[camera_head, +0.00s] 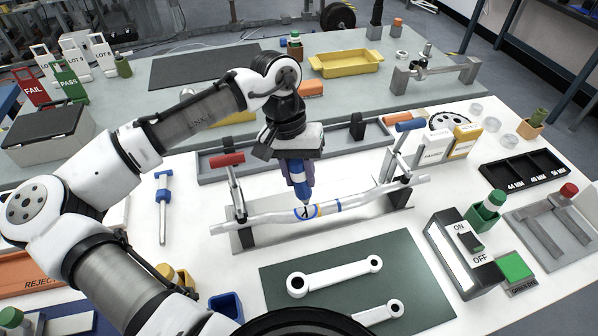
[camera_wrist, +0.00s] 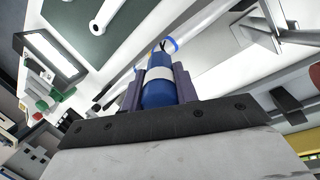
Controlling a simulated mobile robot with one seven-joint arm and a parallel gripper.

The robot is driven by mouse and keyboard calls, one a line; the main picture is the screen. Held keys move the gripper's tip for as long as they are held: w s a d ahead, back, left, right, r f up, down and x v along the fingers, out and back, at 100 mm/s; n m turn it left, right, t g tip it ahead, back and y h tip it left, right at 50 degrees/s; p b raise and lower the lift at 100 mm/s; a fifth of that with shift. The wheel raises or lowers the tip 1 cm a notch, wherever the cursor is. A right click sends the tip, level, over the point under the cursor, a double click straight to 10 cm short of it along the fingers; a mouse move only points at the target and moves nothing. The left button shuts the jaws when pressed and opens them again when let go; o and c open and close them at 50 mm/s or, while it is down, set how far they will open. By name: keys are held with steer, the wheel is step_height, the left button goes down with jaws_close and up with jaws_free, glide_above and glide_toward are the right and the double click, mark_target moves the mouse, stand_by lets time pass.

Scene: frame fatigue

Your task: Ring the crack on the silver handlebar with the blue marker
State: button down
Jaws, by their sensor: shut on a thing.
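The silver handlebar (camera_head: 265,217) lies across a metal stand, held near its ends by a red-handled clamp (camera_head: 228,160) and a blue-handled clamp (camera_head: 409,126). Dark crack-like lines show on its middle inside a blue and orange-yellow marked patch (camera_head: 307,212). My gripper (camera_head: 297,176) is shut on the blue marker (camera_head: 303,187), which points down with its tip at or just above this patch; contact is unclear. In the wrist view, the marker (camera_wrist: 158,88) sits between the fingers, and blue curved ink (camera_wrist: 171,45) shows on the bar beyond its tip.
A dark green mat (camera_head: 345,262) with white crank arms lies in front of the stand. An ON/OFF switch box (camera_head: 462,250) stands at the right. A grey tray (camera_head: 225,172) lies behind the bar. A blue-handled tool (camera_head: 163,200) lies at the left.

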mark_target(300, 164)
steer(key=shift+s+d+p+v, duration=0.1)
steer(key=shift+d+p+v, duration=0.05)
steer(key=shift+p+v, duration=0.6)
steer(key=shift+s+d+p+v, duration=0.1)
steer(key=shift+s+p+v, duration=0.05)
steer(key=shift+p+v, duration=0.6)
steer(key=shift+s+d+p+v, duration=0.15)
steer(key=shift+p+v, duration=0.45)
steer(key=shift+v, duration=0.3)
